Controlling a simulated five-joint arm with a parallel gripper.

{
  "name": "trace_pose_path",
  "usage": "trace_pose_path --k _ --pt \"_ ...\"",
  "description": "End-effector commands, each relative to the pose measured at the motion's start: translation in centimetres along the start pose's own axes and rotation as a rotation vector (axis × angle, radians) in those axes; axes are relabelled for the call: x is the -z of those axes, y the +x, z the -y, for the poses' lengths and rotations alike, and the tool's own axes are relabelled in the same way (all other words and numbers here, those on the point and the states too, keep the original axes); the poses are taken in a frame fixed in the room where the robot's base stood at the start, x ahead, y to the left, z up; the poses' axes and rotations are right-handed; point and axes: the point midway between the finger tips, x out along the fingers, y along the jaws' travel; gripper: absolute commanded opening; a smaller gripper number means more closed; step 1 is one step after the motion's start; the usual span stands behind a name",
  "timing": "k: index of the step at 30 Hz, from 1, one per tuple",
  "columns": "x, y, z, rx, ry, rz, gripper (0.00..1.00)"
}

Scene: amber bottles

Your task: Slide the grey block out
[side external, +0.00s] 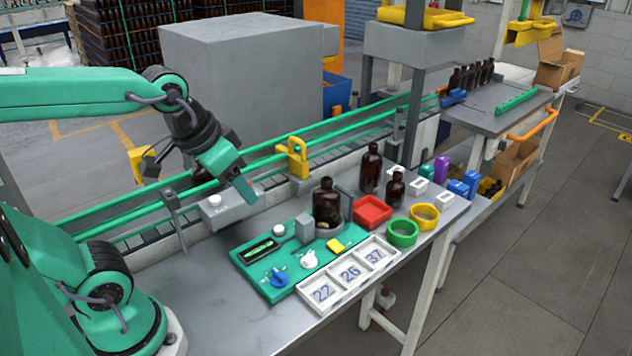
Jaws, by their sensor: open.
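A small upright grey block (305,228) stands on the green panel (250,271), just left of an amber bottle (327,200) seated in a round grey holder. A larger grey box (226,216) with a white round cap sits by the conveyor, left of the panel. My gripper (245,192) is open, with nothing visible in it. It hangs pointing down and right, above the grey box's right side and up and left of the small grey block. The gap between its fingers is hard to see from this side.
The panel also carries a blue knob (279,277), white knobs and a yellow piece (336,245). A numbered white tray (318,306), red bin (372,212), green ring (403,233) and yellow ring (425,215) lie to the right. Conveyor rails (330,126) run behind. The table's left front is clear.

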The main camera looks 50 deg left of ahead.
Motion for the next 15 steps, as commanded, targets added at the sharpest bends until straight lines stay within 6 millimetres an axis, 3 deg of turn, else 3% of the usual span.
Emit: trace_pose_path --k 15 --pt "5.9 5.4 1.1 0.006 0.001 0.184 0.53"
